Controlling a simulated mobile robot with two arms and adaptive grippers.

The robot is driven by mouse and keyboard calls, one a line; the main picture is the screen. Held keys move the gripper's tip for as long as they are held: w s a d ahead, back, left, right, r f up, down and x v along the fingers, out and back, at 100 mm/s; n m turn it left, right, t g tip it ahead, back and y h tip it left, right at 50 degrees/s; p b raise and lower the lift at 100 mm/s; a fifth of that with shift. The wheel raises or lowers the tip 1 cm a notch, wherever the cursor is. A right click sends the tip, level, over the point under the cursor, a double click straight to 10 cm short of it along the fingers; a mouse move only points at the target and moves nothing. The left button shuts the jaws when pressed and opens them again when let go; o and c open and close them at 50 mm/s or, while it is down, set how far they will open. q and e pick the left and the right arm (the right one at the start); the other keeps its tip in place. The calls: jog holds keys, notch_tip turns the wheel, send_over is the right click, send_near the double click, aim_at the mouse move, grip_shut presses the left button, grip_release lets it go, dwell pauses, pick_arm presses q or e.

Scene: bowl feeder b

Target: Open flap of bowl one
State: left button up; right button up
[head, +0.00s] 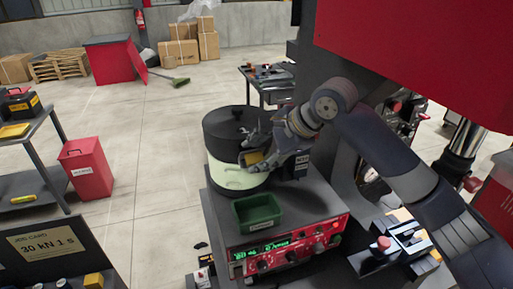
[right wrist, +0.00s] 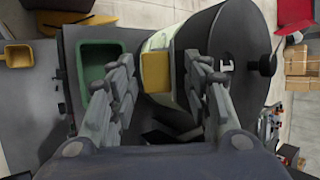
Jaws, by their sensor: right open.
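The bowl feeder (head: 222,172) is a round drum with a dark lid and a pale lower band. It stands on a dark machine top. A yellow flap (head: 252,158) is on its side, facing my right gripper. My right gripper (head: 255,150) is at the side of the drum with its fingers around the flap. In the right wrist view the yellow flap (right wrist: 155,72) shows between the two open fingers (right wrist: 158,85). I cannot tell whether a finger touches it. My left gripper is not in view.
A green bin (head: 258,212) stands on the machine top in front of the drum, close to my right gripper. A red control panel (head: 290,248) with knobs and a green display is below it. A dark table (head: 268,82) stands behind. Open floor lies to the left.

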jog(key=shift+a+f, duration=0.1)
jog(key=shift+s, duration=0.3)
jog(key=c, duration=0.9)
jog(key=shift+c, duration=0.4)
jog(key=shift+f, duration=0.1)
jog(key=shift+s+f+b, duration=0.1)
jog(key=shift+f+b, duration=0.05)
jog(key=shift+b, duration=0.3)
jog(key=shift+s+f+t+b, duration=0.15)
jog(key=shift+t+b, duration=0.2)
jog(key=shift+t, duration=0.05)
pick_arm(q)
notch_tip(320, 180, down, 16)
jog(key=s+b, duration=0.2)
jog(key=b, duration=1.2)
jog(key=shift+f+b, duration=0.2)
jog(key=shift+b, duration=0.15)
pick_arm(e)
jog(key=shift+s+d+f+n+t+y, duration=0.15)
jog(key=shift+s+f+n+t+y, duration=0.35)
jog(key=shift+f+t+y, duration=0.6)
jog(key=shift+s+d+f+n+t+y, duration=0.15)
jog(key=shift+s+f+n+t+y, duration=0.35)
jog(key=shift+t, duration=1.15)
jog(key=shift+s+d+f+n+t+y, duration=0.2)
jog(key=shift+f+n+t+y, duration=0.45)
jog(key=shift+t+y, duration=0.6)
